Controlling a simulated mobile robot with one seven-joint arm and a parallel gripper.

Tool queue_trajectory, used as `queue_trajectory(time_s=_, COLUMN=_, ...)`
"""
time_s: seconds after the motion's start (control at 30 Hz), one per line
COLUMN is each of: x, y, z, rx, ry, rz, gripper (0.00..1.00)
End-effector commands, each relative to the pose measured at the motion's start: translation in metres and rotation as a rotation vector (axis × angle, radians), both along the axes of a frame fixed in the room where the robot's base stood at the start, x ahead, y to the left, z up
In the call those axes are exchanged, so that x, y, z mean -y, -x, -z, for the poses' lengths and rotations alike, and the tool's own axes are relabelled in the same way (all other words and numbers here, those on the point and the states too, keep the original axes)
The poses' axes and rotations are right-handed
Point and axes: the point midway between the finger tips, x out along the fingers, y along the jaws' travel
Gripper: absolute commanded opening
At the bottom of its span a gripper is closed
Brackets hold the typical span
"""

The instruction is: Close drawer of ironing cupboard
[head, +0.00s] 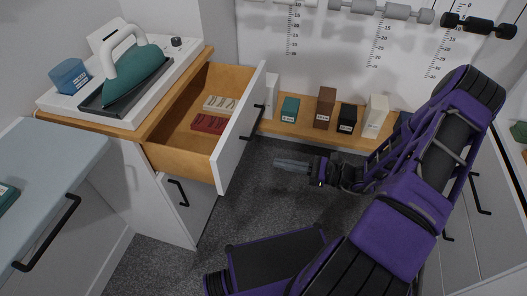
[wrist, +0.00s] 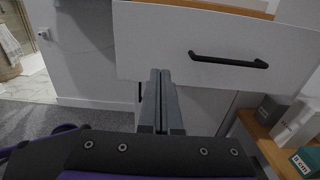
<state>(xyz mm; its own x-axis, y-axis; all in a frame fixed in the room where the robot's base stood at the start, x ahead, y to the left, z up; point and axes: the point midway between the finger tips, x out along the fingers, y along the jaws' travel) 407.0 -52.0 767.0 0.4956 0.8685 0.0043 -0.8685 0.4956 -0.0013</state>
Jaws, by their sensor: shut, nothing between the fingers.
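The ironing cupboard's drawer (head: 227,148) is pulled out, with a white front and a wooden box inside. A red box (head: 209,123) and a cream box (head: 219,104) lie in it. My gripper (head: 278,164) is shut and empty, to the right of the drawer front and apart from it in the head view. In the wrist view, my shut fingers (wrist: 160,75) point toward the white drawer front (wrist: 150,42), left of its black handle (wrist: 228,60). The handle is seen nearly edge-on in the head view.
A teal iron (head: 136,76) on a white base and a blue cup (head: 70,76) stand on the cupboard top. A low wooden shelf (head: 275,127) with several small boxes runs along the back wall. Grey carpet (head: 262,205) lies clear below my gripper.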

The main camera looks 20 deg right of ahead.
Motion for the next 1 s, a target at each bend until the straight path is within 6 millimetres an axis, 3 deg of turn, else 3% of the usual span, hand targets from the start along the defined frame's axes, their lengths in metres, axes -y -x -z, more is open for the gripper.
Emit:
queue_trajectory(time_s=0.5, x=-0.088, y=-0.051, z=0.002, rx=-0.005, ry=0.002, rz=0.002, gripper=0.0)
queue_trajectory(time_s=0.7, x=-0.104, y=-0.061, z=0.002, rx=-0.005, ry=0.004, rz=0.003, gripper=0.0)
queue_trajectory(time_s=1.0, x=-0.107, y=-0.063, z=0.002, rx=-0.005, ry=0.005, rz=0.005, gripper=0.0)
